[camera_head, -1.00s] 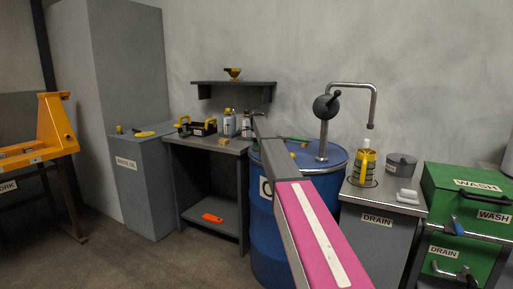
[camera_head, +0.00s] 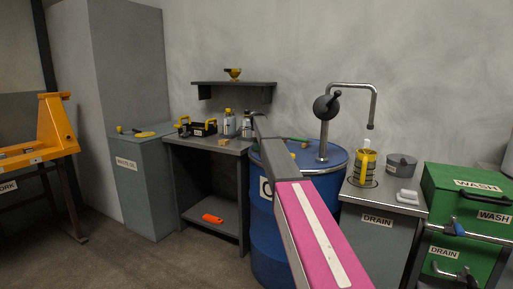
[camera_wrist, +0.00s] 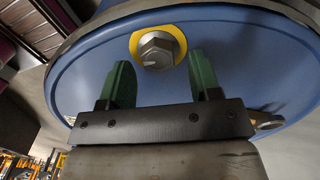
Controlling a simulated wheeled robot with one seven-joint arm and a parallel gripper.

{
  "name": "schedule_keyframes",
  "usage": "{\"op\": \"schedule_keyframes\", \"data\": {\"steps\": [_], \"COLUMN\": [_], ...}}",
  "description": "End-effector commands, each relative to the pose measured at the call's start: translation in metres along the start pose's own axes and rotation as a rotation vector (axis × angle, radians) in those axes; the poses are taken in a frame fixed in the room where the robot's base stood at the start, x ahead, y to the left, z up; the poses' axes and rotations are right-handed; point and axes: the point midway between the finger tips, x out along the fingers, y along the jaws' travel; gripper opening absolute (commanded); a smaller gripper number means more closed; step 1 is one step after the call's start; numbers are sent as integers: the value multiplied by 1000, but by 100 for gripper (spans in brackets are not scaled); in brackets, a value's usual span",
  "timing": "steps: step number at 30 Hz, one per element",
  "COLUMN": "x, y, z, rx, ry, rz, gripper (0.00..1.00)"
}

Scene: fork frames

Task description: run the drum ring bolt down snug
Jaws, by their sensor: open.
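The blue drum (camera_head: 269,236) stands right of the workbench, partly hidden by my arm in the head view. Its blue lid (camera_wrist: 90,62) fills much of the wrist view. A grey hex-headed bolt (camera_wrist: 157,50) with a washer sits in a yellow ring on the lid. My gripper (camera_wrist: 160,68) is open, with its two green fingers either side of the bolt's line. The bolt head shows just beyond and between the fingertips; I cannot tell how deep the gap is. A metal fitting (camera_wrist: 266,122) shows at the lid's rim on the right.
A pump with a curved spout (camera_head: 374,105) rises from the drum lid. A drain stand (camera_head: 372,220) with a yellow bottle (camera_head: 365,164) and a grey pot (camera_head: 401,165) is to its right. A workbench (camera_head: 211,143) stands left, below a wall shelf (camera_head: 250,84).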

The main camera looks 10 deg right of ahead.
Motion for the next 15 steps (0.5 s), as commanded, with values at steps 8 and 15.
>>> {"op": "schedule_keyframes", "data": {"steps": [8,15], "x": [-32,-77], "y": [-1,-1], "z": [0,0], "rx": [0,0], "ry": [0,0], "rz": [-2,-2], "gripper": [57,57]}}
